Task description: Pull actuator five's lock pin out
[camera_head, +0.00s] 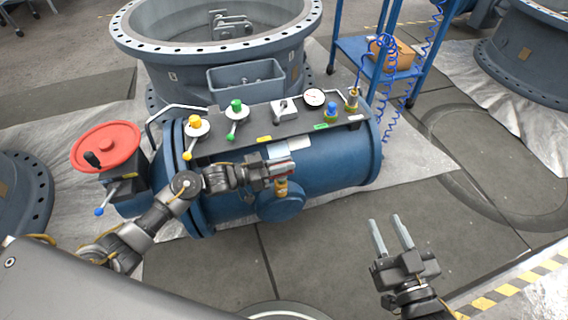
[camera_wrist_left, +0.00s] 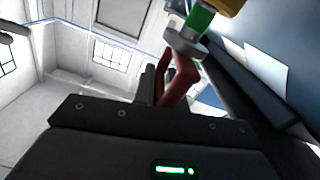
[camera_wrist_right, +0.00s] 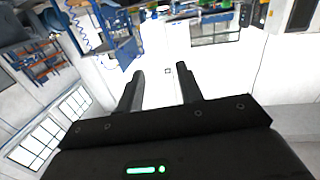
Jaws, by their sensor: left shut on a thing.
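The blue cylindrical actuator (camera_head: 340,165) lies across the middle of the head view, with a dark panel on top. My left gripper (camera_head: 284,170) is at its front side and shut on a red piece, which looks like the lock pin's (camera_wrist_left: 178,82) head. A yellow fitting (camera_head: 281,187) is just below the fingers. The left wrist view shows a green band (camera_wrist_left: 201,18) and a grey collar directly beyond the red piece. The fingers partly hide the pin, so its depth in the fitting cannot be told. My right gripper (camera_head: 391,236) is open and empty, low over the floor at right.
The panel carries a yellow knob (camera_head: 195,125), a green knob (camera_head: 237,106), a blue knob (camera_head: 332,109) and a gauge (camera_head: 314,97). A red handwheel (camera_head: 106,147) stands at left. A large flanged valve body (camera_head: 215,55) is behind.

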